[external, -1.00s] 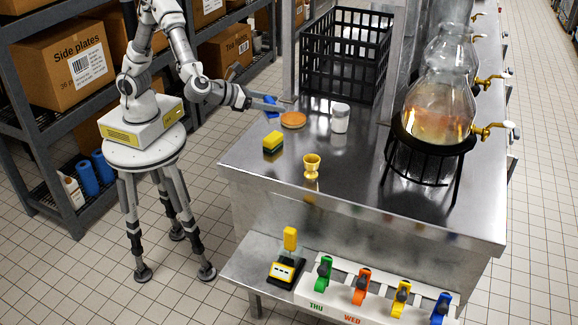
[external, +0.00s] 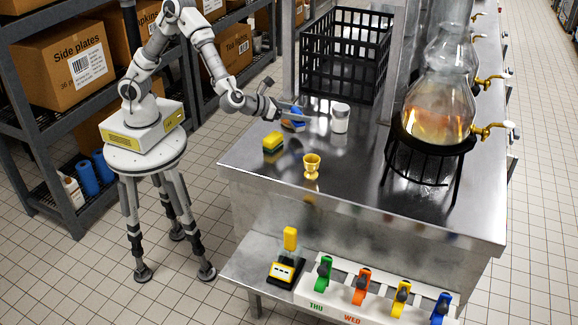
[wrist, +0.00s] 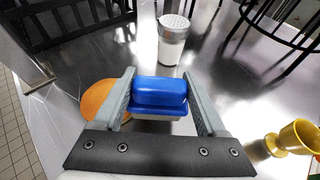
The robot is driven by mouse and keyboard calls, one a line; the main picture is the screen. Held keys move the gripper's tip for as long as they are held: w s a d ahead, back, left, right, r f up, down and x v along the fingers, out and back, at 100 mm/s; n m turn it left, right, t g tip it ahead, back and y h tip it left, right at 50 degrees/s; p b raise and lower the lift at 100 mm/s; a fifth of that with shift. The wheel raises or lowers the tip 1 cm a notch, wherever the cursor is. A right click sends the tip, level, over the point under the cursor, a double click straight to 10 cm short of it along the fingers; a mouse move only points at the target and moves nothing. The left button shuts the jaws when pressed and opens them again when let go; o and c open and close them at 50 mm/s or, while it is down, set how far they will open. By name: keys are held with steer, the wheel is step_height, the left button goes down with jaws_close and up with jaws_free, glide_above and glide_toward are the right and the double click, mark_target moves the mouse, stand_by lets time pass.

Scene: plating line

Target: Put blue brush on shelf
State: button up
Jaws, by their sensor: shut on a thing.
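The blue brush (wrist: 160,96) has a rounded blue back with a pale strip along its lower side. In the wrist view it sits between the two grey fingers of my gripper (wrist: 164,102), which is shut on it. In the external view the brush (external: 298,112) is small and partly hidden by my gripper (external: 299,114), over the back left part of the steel counter. A lower steel shelf (external: 243,262) juts out at the front of the counter. I cannot tell how high the brush is above the counter.
An orange disc (wrist: 99,98) lies beside the brush. A shaker (external: 340,118) stands just right of it. A black crate (external: 346,55) is behind; a dark rack (external: 30,165) is left.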

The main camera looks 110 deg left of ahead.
steer(key=shift+f, duration=1.4)
steer(key=shift+f+b, duration=0.2)
steer(key=shift+b, duration=0.25)
steer(key=o, duration=1.3)
steer(key=shift+r, duration=0.1)
